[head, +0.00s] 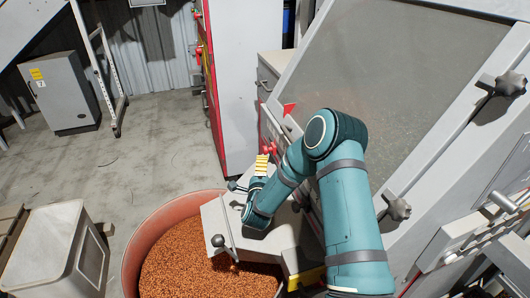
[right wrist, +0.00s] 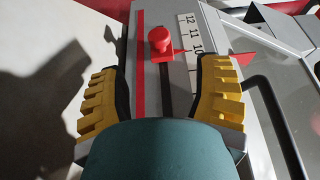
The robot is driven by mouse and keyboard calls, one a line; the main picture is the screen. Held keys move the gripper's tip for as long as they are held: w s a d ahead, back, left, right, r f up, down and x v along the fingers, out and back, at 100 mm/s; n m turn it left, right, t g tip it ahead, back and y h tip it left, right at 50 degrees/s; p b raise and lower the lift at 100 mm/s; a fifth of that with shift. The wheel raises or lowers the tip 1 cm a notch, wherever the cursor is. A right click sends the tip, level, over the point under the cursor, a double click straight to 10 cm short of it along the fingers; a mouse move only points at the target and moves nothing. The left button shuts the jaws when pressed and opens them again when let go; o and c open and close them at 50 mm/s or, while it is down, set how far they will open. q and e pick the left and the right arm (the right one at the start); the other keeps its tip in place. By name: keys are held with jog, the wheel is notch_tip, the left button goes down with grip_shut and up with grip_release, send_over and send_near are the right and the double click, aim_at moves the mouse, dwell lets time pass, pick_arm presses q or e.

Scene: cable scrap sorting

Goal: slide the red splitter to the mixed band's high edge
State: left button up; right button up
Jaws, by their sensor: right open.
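The red splitter (right wrist: 160,42) is a round red knob on a flat red base, seated on a grey plate with a dark slot below it. Its red pointer reaches the white number scale (right wrist: 191,45) between about 10 and 11. In the head view a red knob (head: 270,148) shows just beyond my right gripper (head: 262,164). In the right wrist view my right gripper (right wrist: 163,66) has its yellow fingers wide apart and empty, with the splitter ahead between them, touching neither. The mixed band's edges cannot be made out. My left gripper is not in view.
A red stripe (right wrist: 140,65) runs along the plate left of the splitter. A large red tub (head: 133,255) of copper-coloured granules stands below my right arm. The tilted grey deck (head: 400,60) rises at the right. A pale bin (head: 50,245) stands front left; open floor lies behind it.

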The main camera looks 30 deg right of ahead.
aim_at(265, 153)
jog(key=b+x, duration=0.1)
jog(key=x, duration=0.9)
jog(key=shift+w+d, duration=0.15)
jog(key=shift+w, duration=0.1)
jog(key=shift+c, duration=0.2)
grip_shut()
